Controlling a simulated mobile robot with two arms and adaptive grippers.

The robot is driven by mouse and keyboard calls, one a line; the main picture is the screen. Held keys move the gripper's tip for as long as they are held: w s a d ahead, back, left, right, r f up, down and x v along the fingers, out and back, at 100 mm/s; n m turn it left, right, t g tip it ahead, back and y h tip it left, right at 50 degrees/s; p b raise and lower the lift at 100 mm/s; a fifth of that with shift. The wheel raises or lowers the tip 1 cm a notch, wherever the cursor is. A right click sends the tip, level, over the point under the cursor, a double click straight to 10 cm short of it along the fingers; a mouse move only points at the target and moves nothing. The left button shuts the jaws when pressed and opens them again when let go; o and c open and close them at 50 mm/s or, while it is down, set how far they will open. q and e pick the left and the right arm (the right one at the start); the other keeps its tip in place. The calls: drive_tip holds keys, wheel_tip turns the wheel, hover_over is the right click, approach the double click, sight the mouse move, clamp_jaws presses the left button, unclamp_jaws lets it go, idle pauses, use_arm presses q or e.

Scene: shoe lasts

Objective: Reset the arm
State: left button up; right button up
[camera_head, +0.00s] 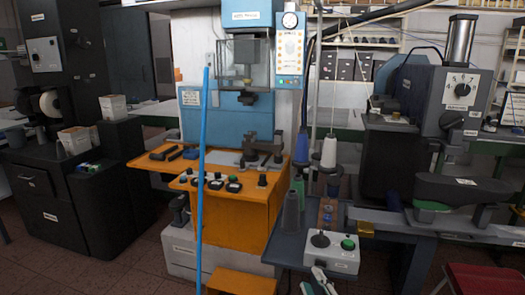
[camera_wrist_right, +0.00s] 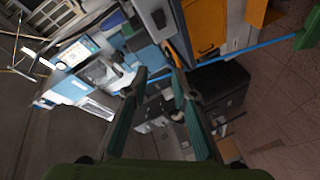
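My right gripper (camera_head: 320,282) shows only partly at the bottom edge of the head view, right of the middle, below a white control box (camera_head: 338,252). In the right wrist view my right gripper (camera_wrist_right: 159,72) has its two dark, green-sided fingers spread with a gap between the tips. Nothing is held between them. The wrist view is strongly tilted, with the machines seen past the fingers. My left gripper is not in the head view.
A blue and orange machine (camera_head: 232,225) stands in the middle, with a blue upright pole (camera_head: 204,160) before it. Thread cones (camera_head: 328,152) and a grey machine (camera_head: 440,185) stand at right. Black cabinets (camera_head: 50,200) are at left. Tiled floor (camera_head: 125,265) is open at lower left.

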drive_tip(key=s+d+f+m+g+h, duration=0.1)
drive_tip(key=s+d+f+m+g, duration=0.2)
drive_tip(key=s+f, duration=0.35)
drive_tip(key=s+d+f+m+g+h, duration=0.1)
drive_tip(key=s+d+f+m+g, duration=0.25)
drive_tip(key=s+f, duration=0.3)
drive_tip(key=s+d+f+m+g, duration=0.1)
drive_tip(key=s+f+m+g, duration=0.2)
drive_tip(key=s, duration=0.5)
drive_tip(key=s+d+f+m+g, duration=0.1)
drive_tip(key=s+f+m+g, duration=0.15)
drive_tip(key=s+f, duration=0.45)
wheel_tip(320, 180, down, 22)
drive_tip(key=s+n+g, duration=0.1)
drive_tip(key=s+g, duration=0.1)
drive_tip(key=s, duration=0.1)
drive_tip(key=s+d+f, duration=0.3)
drive_tip(key=s+f, duration=1.4)
drive_tip(key=f, duration=0.1)
drive_tip(key=shift+g, duration=0.4)
